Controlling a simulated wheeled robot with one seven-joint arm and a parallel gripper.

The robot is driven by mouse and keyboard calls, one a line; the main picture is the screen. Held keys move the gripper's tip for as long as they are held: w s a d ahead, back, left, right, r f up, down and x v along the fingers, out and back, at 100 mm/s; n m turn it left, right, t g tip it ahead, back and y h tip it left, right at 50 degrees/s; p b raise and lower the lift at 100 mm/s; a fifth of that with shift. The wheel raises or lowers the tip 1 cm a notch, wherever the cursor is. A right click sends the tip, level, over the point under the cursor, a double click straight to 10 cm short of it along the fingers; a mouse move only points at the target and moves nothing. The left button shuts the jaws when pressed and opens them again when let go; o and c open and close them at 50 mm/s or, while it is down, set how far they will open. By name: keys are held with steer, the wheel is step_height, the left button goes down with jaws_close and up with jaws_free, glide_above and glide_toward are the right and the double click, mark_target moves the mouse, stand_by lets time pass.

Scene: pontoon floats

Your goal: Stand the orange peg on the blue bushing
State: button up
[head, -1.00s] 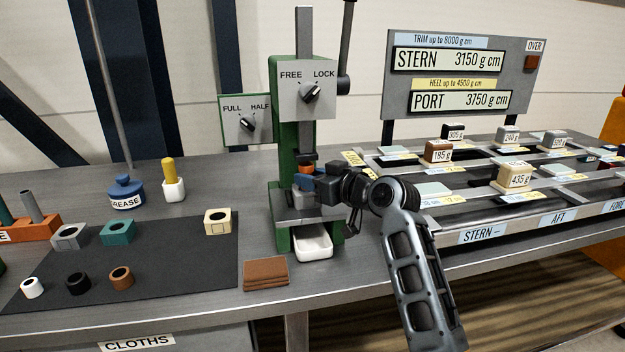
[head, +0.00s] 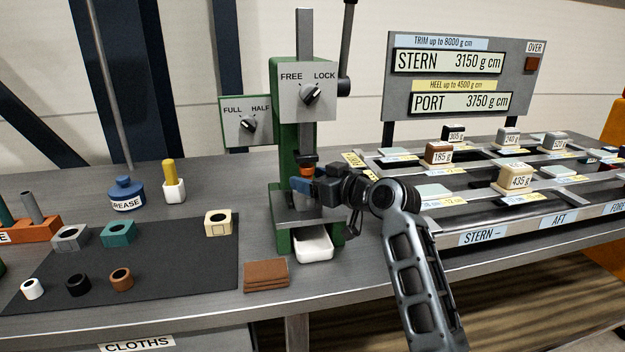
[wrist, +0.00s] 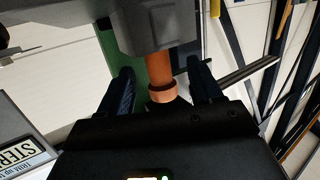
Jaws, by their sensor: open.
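The orange peg (head: 307,171) is upright directly under the ram of the green press, just above my gripper (head: 303,184). In the wrist view, the orange peg (wrist: 160,77) hangs below a grey press part and has a wider ring at its lower end. My gripper (wrist: 165,85) is open, with one dark blue finger on each side of the peg; I cannot tell whether either touches it. In the head view, blue shows at my gripper's end, but I cannot tell a blue bushing apart from the fingers there.
The green press (head: 283,150) rises close around my gripper. A white tray (head: 313,243) sits at its foot, with brown cloths (head: 266,274) in front. A dark mat (head: 180,262) on the left holds several bushings. A weight rack (head: 480,215) stands right.

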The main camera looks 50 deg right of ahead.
steer(key=s+r+b, duration=0.1)
steer(key=s, duration=0.6)
steer(key=shift+s+a+r, duration=0.2)
steer(key=shift+s+a, duration=0.1)
steer(key=shift+s, duration=0.05)
